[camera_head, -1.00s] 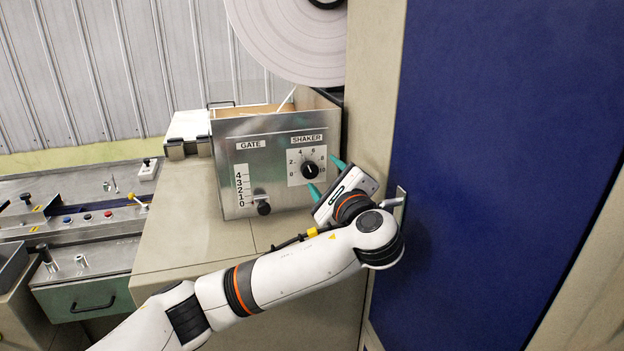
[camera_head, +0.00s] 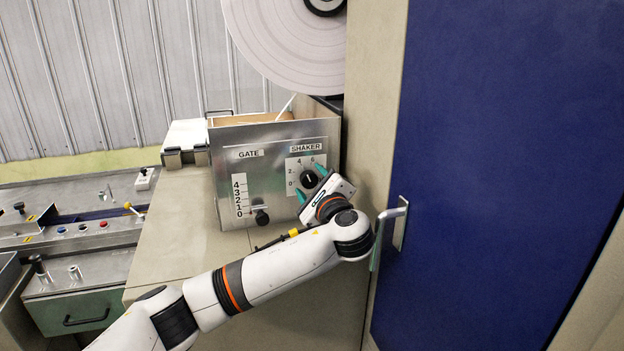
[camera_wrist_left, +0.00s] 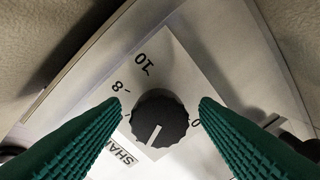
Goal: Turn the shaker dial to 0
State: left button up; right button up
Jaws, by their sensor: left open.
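The shaker dial (camera_head: 308,179) is a round black knob with a white mark, on the metal box's front under the SHAKER label (camera_head: 306,147). Its mark points roughly up, between 4 and 6. My left gripper (camera_head: 311,183) is open, its teal fingertips on either side of the dial. In the left wrist view the dial (camera_wrist_left: 160,119) sits between the two green fingers (camera_wrist_left: 160,105), with a gap visible on each side. The 10 and 8 show above it; the 0 is partly hidden behind the right finger. My right gripper is not in view.
The GATE scale (camera_head: 240,195) with its black knob (camera_head: 262,217) is left of the dial. A blue door (camera_head: 490,180) with a metal handle (camera_head: 393,222) stands right, close to my left wrist. A large white roll (camera_head: 285,45) hangs above the box.

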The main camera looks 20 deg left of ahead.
pick_arm(q)
jog(key=shift+w, duration=0.1)
jog(key=c, duration=1)
jog(key=shift+f, duration=0.1)
